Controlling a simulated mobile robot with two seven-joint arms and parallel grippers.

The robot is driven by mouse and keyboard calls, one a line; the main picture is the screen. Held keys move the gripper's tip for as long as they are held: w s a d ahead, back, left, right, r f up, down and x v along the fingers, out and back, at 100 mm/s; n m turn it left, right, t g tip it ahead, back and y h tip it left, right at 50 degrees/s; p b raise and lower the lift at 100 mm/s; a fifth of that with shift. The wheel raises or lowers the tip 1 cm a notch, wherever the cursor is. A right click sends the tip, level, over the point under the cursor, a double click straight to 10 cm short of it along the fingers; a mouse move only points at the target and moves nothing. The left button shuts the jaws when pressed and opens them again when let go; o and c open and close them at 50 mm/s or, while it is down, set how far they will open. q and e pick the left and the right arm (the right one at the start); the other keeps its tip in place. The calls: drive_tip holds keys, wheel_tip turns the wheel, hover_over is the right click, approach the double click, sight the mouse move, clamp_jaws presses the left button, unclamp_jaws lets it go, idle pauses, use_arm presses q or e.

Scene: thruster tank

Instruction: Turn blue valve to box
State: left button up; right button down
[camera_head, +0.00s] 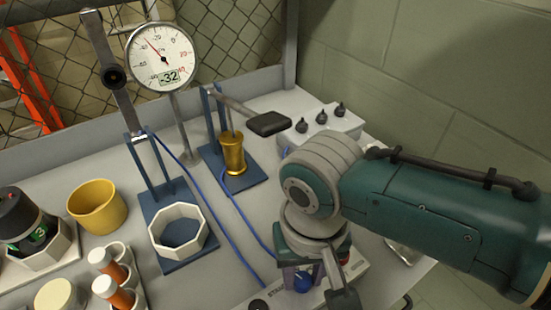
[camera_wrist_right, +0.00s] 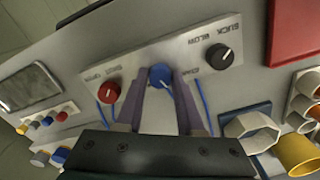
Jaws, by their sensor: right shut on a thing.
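The blue valve (camera_head: 302,281) is a small round knob on a pale panel (camera_wrist_right: 205,55), low in the head view. In the wrist view the blue valve (camera_wrist_right: 160,77) sits between the purple fingers of my right gripper (camera_wrist_right: 164,80). My right gripper (camera_head: 304,276) is shut on the valve, coming in from the right. Part of a label beginning "STAN" shows left of the valve in the head view; the box label is hidden or unreadable. The knob's exact pointing direction is hard to tell. My left gripper is not in view.
A red knob (camera_wrist_right: 109,92) and a black knob (camera_wrist_right: 220,56) flank the valve on the panel. A dial gauge (camera_head: 161,57) reads -32. A white octagonal ring (camera_head: 180,232), a yellow cup (camera_head: 97,206) and a brass cylinder (camera_head: 232,153) stand to the left.

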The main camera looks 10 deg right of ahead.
sight(303, 280)
drive_tip(key=m+p, duration=0.1)
drive_tip(key=m, duration=0.2)
drive_tip(key=shift+m, duration=0.3)
idle(0.3)
drive_tip(key=c, duration=0.5)
unclamp_jaws()
drive_tip(key=shift+r+p, duration=0.1)
drive_tip(key=shift+p, duration=0.2)
wheel_tip(303, 280, up, 10)
drive_tip(key=p, duration=0.4)
